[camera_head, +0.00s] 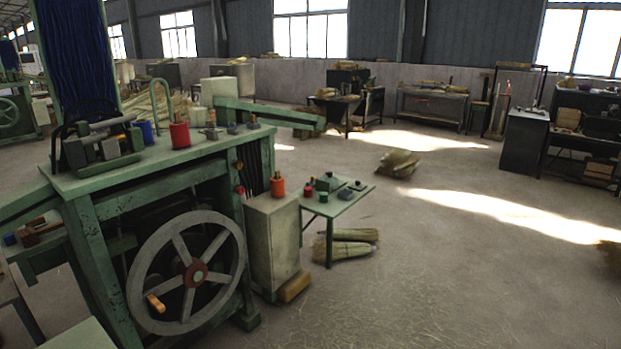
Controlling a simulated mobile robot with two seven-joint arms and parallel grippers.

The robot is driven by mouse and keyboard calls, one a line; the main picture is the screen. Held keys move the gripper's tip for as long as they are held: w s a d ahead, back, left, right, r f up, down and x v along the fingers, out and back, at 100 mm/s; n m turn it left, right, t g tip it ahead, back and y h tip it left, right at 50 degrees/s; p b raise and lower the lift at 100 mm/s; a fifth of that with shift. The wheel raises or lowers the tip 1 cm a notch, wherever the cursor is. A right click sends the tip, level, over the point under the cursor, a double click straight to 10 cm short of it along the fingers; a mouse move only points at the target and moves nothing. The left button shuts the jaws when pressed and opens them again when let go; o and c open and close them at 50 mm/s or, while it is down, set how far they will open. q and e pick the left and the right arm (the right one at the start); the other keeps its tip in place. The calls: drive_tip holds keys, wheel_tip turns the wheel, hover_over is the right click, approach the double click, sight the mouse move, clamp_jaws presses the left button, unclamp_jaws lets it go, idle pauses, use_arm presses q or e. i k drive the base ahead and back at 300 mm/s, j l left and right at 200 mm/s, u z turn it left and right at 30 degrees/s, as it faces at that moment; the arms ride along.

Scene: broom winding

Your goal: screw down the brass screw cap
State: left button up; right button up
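I cannot make out a brass screw cap for certain. The green winding machine (150,180) stands at the left, with a large grey spoked wheel (187,272) on its front. A small orange-brown fitting (238,166) sits at the machine's right end; it is too small to identify. A red can (180,134) with a narrow top stands on the machine's bench. An orange-red can (278,186) with a dark top stands on the pale cabinet beside the machine. Neither of my grippers is in view.
A small green table (345,203) with small items stands right of the pale cabinet (272,245). Straw bundles (345,243) lie under it, and another bundle (398,163) lies farther back. Workbenches line the far wall. The concrete floor at the right front is open.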

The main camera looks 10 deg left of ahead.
sight(238, 165)
drive_tip(key=i+l+u, duration=0.7)
drive_tip(key=u, duration=0.15)
drive_tip(key=l, duration=0.1)
